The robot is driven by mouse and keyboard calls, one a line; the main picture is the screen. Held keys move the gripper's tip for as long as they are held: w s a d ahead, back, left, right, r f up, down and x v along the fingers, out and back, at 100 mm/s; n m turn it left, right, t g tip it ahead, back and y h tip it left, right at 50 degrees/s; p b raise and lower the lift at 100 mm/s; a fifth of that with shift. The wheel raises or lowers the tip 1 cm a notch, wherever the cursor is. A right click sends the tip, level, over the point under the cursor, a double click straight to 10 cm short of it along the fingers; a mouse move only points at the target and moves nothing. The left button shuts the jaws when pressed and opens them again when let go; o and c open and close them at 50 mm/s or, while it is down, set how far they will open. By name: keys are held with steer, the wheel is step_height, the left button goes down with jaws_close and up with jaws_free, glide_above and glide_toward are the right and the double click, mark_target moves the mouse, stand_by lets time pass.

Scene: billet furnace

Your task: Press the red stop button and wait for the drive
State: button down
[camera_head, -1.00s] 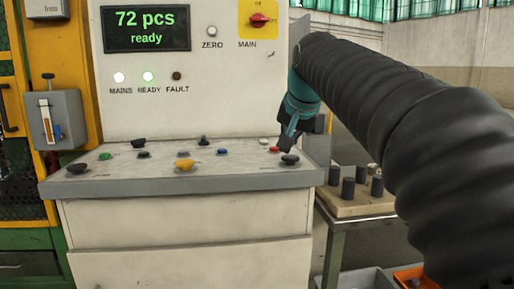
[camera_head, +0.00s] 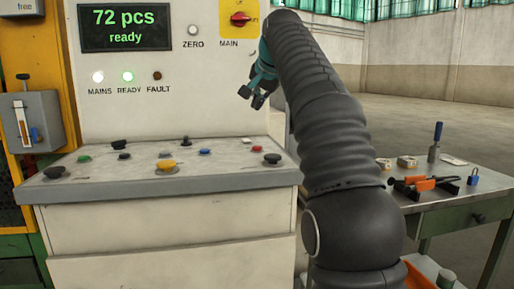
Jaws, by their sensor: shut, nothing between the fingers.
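The red stop button (camera_head: 257,149) is a small red cap at the right of the sloping console top (camera_head: 120,167), next to a black knob. My gripper (camera_head: 251,102) is raised above the console near its upright panel, over the area of the red button and clearly apart from it. Its fingers are shut and empty. The display (camera_head: 124,27) reads "72 pcs ready". The MAINS lamp (camera_head: 98,77) looks white and the READY lamp (camera_head: 128,76) glows green. The FAULT lamp (camera_head: 157,76) is dark.
A black mushroom-shaped knob (camera_head: 272,159), a blue button (camera_head: 205,152) and a yellow button (camera_head: 166,166) sit on the console. A red MAIN switch (camera_head: 240,19) is on the panel above. A side table (camera_head: 435,192) with tools stands at right.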

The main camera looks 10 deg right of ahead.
mark_target(258, 147)
steer(key=shift+f, duration=0.1)
steer(key=shift+f+b, duration=1.95)
steer(key=shift+f, duration=2.4)
steer(key=shift+f, duration=0.4)
steer(key=shift+f+b, duration=0.4)
steer(key=shift+f, duration=0.05)
steer(key=shift+r, duration=0.15)
steer(key=shift+r+p, duration=0.75)
steer(key=shift+p, duration=0.25)
steer(key=shift+r, duration=0.1)
